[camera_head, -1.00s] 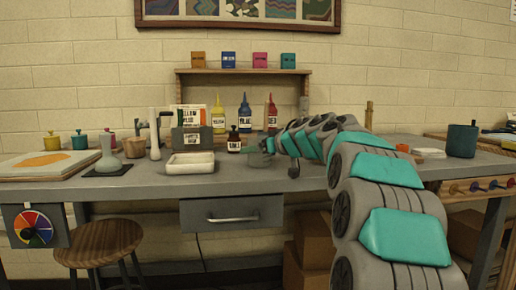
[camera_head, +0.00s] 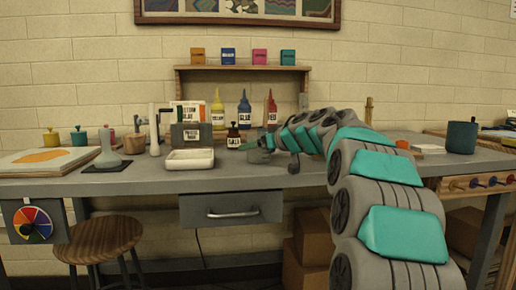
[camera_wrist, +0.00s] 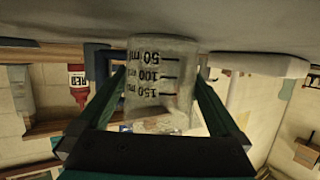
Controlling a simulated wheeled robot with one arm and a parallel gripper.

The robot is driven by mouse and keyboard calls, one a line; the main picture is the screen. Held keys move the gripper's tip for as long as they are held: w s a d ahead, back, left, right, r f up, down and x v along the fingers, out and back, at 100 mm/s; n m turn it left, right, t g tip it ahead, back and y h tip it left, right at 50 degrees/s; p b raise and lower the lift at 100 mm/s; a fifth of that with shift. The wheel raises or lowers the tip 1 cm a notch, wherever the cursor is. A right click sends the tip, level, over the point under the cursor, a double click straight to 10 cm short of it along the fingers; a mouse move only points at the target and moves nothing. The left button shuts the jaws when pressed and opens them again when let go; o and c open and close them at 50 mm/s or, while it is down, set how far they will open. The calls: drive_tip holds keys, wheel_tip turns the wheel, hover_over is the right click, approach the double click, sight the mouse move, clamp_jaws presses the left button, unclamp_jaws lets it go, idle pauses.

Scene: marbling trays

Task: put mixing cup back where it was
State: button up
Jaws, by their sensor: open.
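The mixing cup (camera_wrist: 165,80) is clear with black volume marks. The wrist view shows it upside down, its base against the grey tabletop, between the two fingers of my gripper (camera_head: 259,152). My gripper is open around the cup, one finger on each side; I cannot tell whether either finger touches it. In the head view my gripper is low over the worktable (camera_head: 330,178), right of the white tray (camera_head: 190,168). The cup is hard to make out there, mostly hidden by my gripper.
A small dark bottle (camera_head: 233,138) stands just left of my gripper. Yellow (camera_head: 218,115), blue (camera_head: 244,112) and red (camera_head: 271,110) bottles stand behind it. A glass flask (camera_head: 108,155) stands farther left. A dark teal pot (camera_head: 461,138) stands at the right.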

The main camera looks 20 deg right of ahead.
drive_tip(key=p+v, duration=0.1)
drive_tip(key=v, duration=1.1)
drive_tip(key=shift+w+r+p, duration=0.1)
drive_tip(key=shift+r+p, duration=0.1)
drive_tip(key=shift+p, duration=0.15)
